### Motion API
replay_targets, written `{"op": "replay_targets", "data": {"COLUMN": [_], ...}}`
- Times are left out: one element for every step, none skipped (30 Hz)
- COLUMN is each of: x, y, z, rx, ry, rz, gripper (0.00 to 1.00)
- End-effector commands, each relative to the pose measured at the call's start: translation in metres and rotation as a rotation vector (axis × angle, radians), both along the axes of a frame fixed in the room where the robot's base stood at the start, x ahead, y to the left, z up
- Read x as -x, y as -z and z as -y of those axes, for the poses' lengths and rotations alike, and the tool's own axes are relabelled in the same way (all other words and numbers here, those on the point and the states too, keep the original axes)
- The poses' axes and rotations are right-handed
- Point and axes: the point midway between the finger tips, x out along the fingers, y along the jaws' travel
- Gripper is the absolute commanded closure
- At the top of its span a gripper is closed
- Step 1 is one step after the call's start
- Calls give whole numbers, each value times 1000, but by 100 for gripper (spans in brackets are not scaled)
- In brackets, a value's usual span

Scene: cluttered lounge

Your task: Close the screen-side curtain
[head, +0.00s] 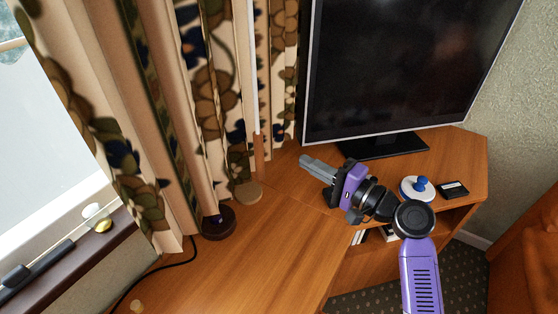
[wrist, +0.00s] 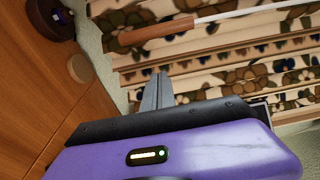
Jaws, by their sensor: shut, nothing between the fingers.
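The floral curtain (head: 125,140) hangs in folds between the window and the screen. Its pattern is brown, olive and dark blue on cream. Its folds also fill the upper right of the wrist view (wrist: 240,75). A white rod with a wooden handle (head: 258,155) hangs in front of the folds; it crosses the wrist view too (wrist: 155,32). My gripper (head: 305,160) is shut and empty, above the wooden desk, to the right of the curtain and below the screen. Its grey fingers (wrist: 155,92) point toward the curtain in the wrist view, apart from the rod handle.
The screen (head: 400,65) stands on the corner desk (head: 260,255). A dark round base (head: 218,222) and a tan disc (head: 247,191) sit beside the curtain. A white-and-blue object (head: 418,188) and a black box (head: 453,190) lie right of my arm. The window sill (head: 60,262) holds small items.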

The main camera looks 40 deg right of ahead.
Motion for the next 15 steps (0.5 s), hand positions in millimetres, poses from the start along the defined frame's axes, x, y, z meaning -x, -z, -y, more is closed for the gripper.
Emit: {"op": "replay_targets", "data": {"x": [-2,-4,-7,-11,-15,-21,-26,-31,-39,-45,-50,-57,-63,-68,-75], "y": [0,0,-1,-1,-1,-2,-2,-2,-2,-2,-2,-2,-2,-2,-1], "z": [-1,-2,-3,-3,-4,-5,-7,-8,-9,-10,-12,-13,-14,-15,-17], "rx": [-6,-7,-8,-9,-9,-8,-7,-6,-6,-7,-6,-6,-6,-5,-4], "ry": [-4,-4,-3,-3,-3,-4,-4,-3,-4,-3,-3,-3,-2,-1,-2], "rz": [-3,-4,-4,-3,-3,-3,-2,-3,-3,-2,-3,-3,-2,-3,-4], "gripper": [100,100,100,100,100,100,100,100,100,100,100,100,100,100,100]}}
